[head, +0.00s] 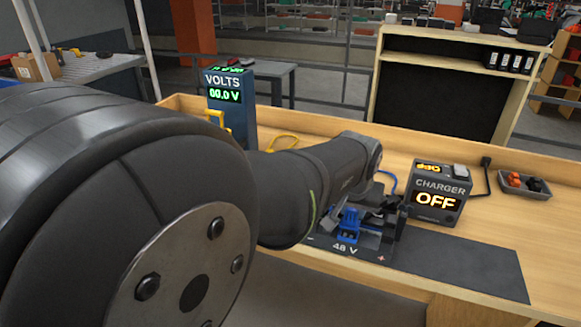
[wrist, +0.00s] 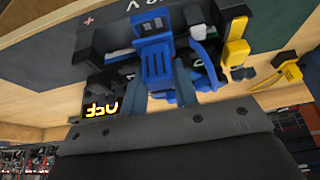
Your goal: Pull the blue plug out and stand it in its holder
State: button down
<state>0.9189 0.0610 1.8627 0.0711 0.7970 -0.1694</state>
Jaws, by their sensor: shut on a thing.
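The blue plug (head: 348,226) is at the dark block marked 48 V (head: 375,243), in front of the charger. It also shows in the wrist view (wrist: 156,62), upper middle, between and just beyond the fingers. My gripper (wrist: 172,88) is shut on the blue plug; in the head view my arm hides much of the grip. I cannot tell whether the plug is still seated in the block. The charger (head: 437,192) reads OFF, and a blue cable (head: 388,180) runs beside it. I cannot make out the plug's holder clearly.
A blue voltmeter (head: 231,105) reading 00.0 V stands at the back left, with a yellow plug (head: 214,118) at its side. A grey tray (head: 540,194) of orange and black pieces is at right. The dark mat (head: 470,268) right of the block is clear.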

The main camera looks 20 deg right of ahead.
jog(key=shift+f, duration=1.15)
jog(key=c, duration=1.1)
grip_release()
jog(key=shift+o, duration=0.2)
jog(key=v, duration=1.7)
jog(key=shift+r, duration=0.25)
jog(key=shift+a, duration=0.1)
jog(key=x, duration=1.7)
jog(key=shift+f, duration=0.2)
